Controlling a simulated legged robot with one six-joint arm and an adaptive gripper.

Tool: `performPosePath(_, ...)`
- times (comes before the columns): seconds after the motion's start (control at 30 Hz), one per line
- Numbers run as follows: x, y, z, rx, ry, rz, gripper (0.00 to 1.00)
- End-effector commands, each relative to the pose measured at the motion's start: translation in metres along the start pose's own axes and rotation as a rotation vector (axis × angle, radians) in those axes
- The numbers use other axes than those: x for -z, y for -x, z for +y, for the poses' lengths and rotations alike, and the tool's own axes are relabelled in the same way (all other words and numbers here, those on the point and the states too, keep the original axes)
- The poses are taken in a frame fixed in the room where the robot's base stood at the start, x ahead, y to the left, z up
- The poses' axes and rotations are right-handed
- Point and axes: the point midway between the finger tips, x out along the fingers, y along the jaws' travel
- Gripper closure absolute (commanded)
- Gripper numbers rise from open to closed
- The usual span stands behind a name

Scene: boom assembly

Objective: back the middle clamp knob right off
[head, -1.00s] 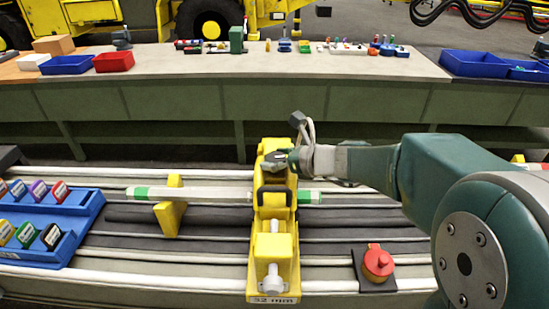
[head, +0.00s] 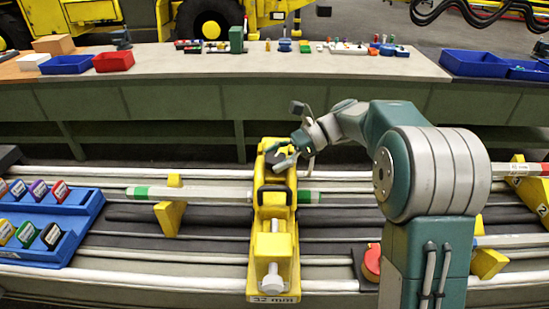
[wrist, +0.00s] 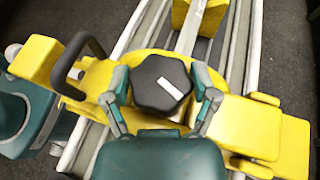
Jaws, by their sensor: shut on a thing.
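The middle clamp (head: 262,228) is a yellow block with a dark handle, standing across the rails. In the wrist view its knob (wrist: 158,80) is a dark, six-sided cap with a white mark on top. My gripper (wrist: 162,92) has one finger on each side of the knob, shut on it. In the head view my gripper (head: 284,155) is at the far end of the clamp and largely hides the knob. I cannot tell how far the knob is unscrewed.
A pale rod with green bands (head: 200,192) runs through the clamp, with a yellow support (head: 168,218) to its left. A blue tray (head: 75,232) of coloured blocks lies at the left. A red button (head: 371,262) is partly hidden behind my arm.

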Motion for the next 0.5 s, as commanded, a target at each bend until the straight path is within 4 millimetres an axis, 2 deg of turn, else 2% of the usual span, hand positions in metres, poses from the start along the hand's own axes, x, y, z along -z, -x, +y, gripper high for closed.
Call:
performPosePath(0.2,0.0018,-0.0003,-0.0019,-0.144,0.061,0.002,0.71)
performPosePath(0.5,0.0014,0.0002,-0.0018,-0.258,0.11,0.003,0.71)
